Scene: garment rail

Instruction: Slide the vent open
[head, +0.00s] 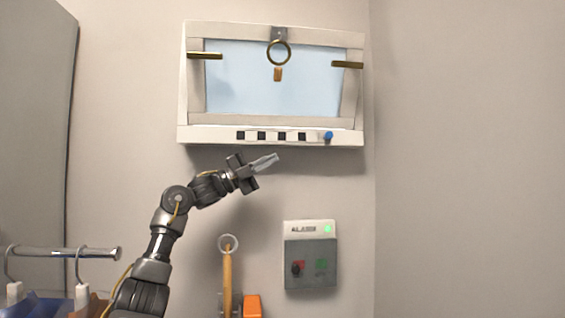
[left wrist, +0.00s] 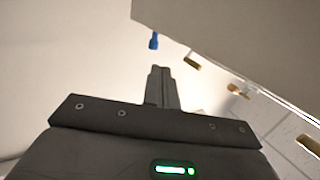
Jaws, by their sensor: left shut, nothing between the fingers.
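A window unit (head: 272,122) hangs on the wall in the head view. Along its bottom rail runs a vent strip (head: 251,135) with several dark slots showing between light bars. A blue knob (head: 328,136) sits at the right end of the slots; it also shows in the left wrist view (left wrist: 153,41). My left gripper (head: 276,157) is shut and empty, just below the rail and left of the knob, apart from it. Its closed fingers show in the left wrist view (left wrist: 162,72). My right gripper is not in view.
Two brass handles (head: 205,56) (head: 347,65) and a brass ring (head: 278,52) are on the window. A grey alarm box (head: 311,263) and a ringed wooden pole (head: 227,270) are below. A garment rail (head: 50,252) with hangers stands lower left. The right wall is bare.

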